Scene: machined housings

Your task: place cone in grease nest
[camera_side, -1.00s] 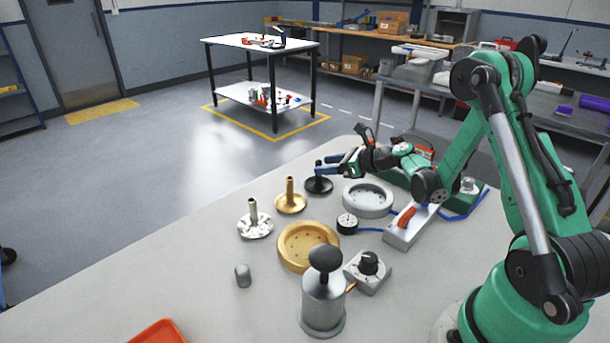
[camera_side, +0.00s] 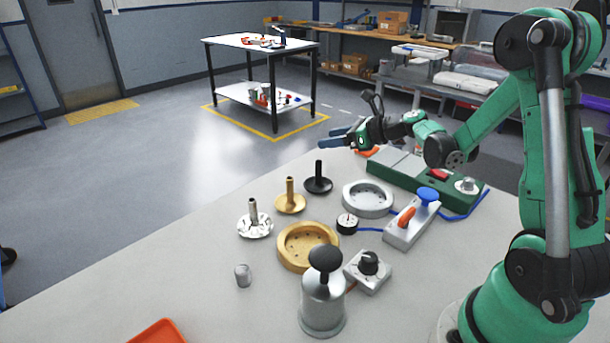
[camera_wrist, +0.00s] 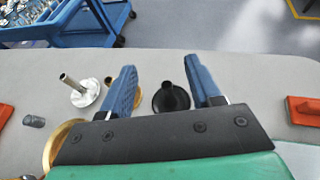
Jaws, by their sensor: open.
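Nothing is labelled, so I cannot tell for certain which part is the cone or which dish is the grease nest. Three flared parts with upright stems stand on the bench: silver (camera_side: 255,227), gold (camera_side: 290,203) and black (camera_side: 318,184). A gold round dish (camera_side: 307,262) and a grey round dish (camera_side: 368,212) lie nearby. My gripper (camera_side: 328,140) is open and empty, raised above and behind the black part. In the wrist view the black part (camera_wrist: 171,99) shows between my fingers (camera_wrist: 160,70), below them; the left finger partly hides the gold part (camera_wrist: 108,83).
A small grey cylinder (camera_side: 243,275), a pump can (camera_side: 323,306), a knob box (camera_side: 368,272), a gauge (camera_side: 347,223) and a switch box (camera_side: 412,222) stand around the dishes. A green fixture (camera_side: 466,187) is at the back right. The bench's left side is mostly clear.

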